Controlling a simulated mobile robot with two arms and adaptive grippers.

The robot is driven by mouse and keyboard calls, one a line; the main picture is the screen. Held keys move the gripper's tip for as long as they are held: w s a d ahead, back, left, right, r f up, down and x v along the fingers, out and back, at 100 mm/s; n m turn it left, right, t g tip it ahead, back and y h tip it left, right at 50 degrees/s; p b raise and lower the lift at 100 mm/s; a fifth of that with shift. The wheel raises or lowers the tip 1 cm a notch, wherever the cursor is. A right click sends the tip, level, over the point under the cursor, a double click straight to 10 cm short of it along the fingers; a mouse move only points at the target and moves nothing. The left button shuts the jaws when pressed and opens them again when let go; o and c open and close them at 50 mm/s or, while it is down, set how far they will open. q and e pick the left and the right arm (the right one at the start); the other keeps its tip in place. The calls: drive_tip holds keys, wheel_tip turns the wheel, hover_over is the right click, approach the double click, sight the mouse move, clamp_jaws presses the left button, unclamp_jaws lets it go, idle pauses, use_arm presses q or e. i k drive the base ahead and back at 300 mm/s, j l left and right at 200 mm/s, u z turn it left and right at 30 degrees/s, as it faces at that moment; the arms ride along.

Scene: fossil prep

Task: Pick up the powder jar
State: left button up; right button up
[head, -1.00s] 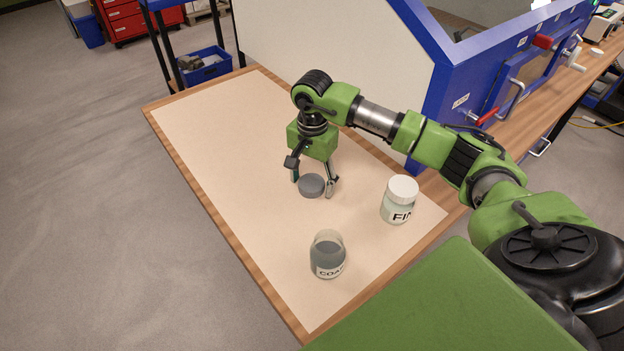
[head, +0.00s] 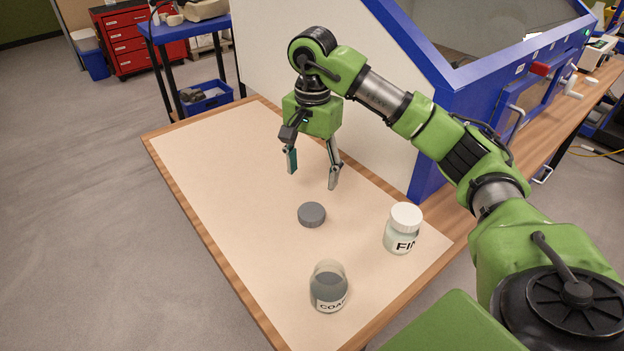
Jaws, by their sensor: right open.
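Two powder jars stand upright on the table. One jar (head: 328,289) is clear with grey powder, has no lid on, and its label starts "COA". The other jar (head: 401,233) has a white lid on and pale contents, with a label that starts "FIN". A grey lid (head: 312,214) lies flat on the table behind the open jar. My right gripper (head: 313,180) is open and empty, pointing down above and behind the grey lid, apart from it. My left gripper is not in view.
The pale table top (head: 225,180) has a wooden edge and much clear room at the left. A blue and white cabinet (head: 440,100) stands along the right and back. A blue cart with a blue bin (head: 207,97) stands beyond the table.

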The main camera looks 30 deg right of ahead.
sight(329, 283)
drive_tip(key=k, duration=1.5)
